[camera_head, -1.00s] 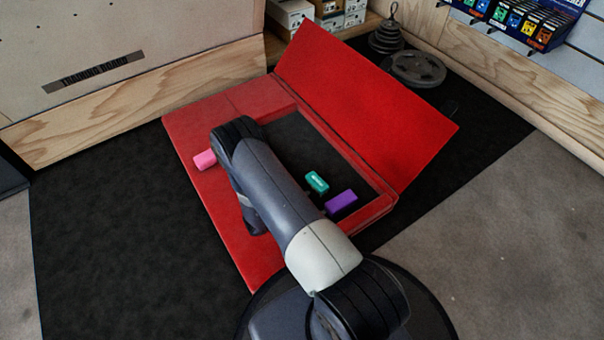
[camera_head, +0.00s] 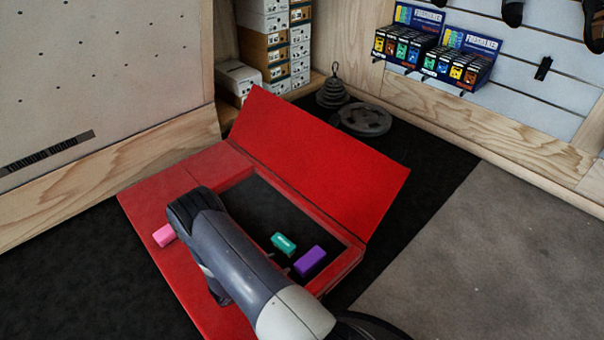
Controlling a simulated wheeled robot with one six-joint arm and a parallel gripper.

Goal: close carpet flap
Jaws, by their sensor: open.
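The red flap (camera_head: 315,165) stands raised and tilted back along the far right edge of a red mat-like frame (camera_head: 150,196). The frame surrounds a dark recess (camera_head: 255,205), which is uncovered. A teal block (camera_head: 283,244) and a purple block (camera_head: 310,262) lie at the recess's near right end. A pink block (camera_head: 164,235) lies on the frame's left side. My arm crosses over the frame and hides part of it. Only small dark tips of my gripper (camera_head: 279,263) show past the arm, open, near the teal and purple blocks and apart from the flap.
A wooden-edged wall panel (camera_head: 100,165) stands at the left. Weight plates (camera_head: 364,119) and a stacked weight (camera_head: 333,93) sit on the floor behind the flap. Boxes (camera_head: 238,80) fill a shelf at the back. Grey floor (camera_head: 450,250) at the right is clear.

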